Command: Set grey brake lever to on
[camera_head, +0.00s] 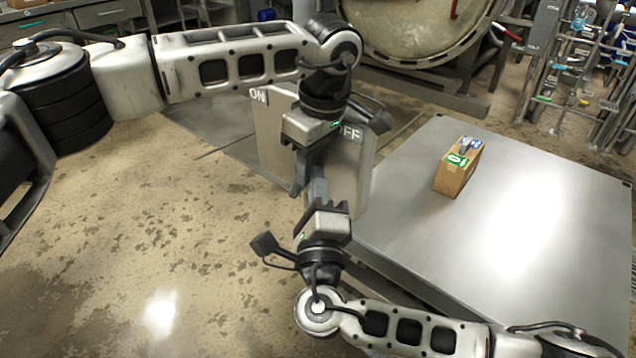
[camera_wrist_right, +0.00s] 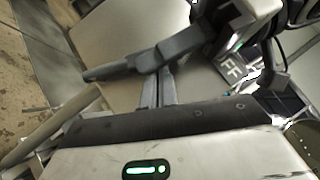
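A pale upright panel (camera_head: 272,140) carries the word ON at its upper left and OFF at its upper right. In the right wrist view part of the OFF lettering (camera_wrist_right: 232,68) shows at the upper right. I cannot make out the grey brake lever; my grippers cover the panel's middle. My left gripper (camera_head: 300,188) points down in front of the panel. Its fingers look close together, but their gap is hidden. My right gripper (camera_head: 318,183) points up from below, its narrow fingers together (camera_wrist_right: 157,78), meeting or overlapping my left gripper's fingers (camera_wrist_right: 140,63). Nothing is visible between them.
A metal table (camera_head: 560,200) stands at the right, with a cardboard box (camera_head: 455,177) on it. The round autoclave door (camera_head: 415,25) is behind. A metal rack (camera_head: 575,70) with fittings stands at the back right. The floor at the left is clear.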

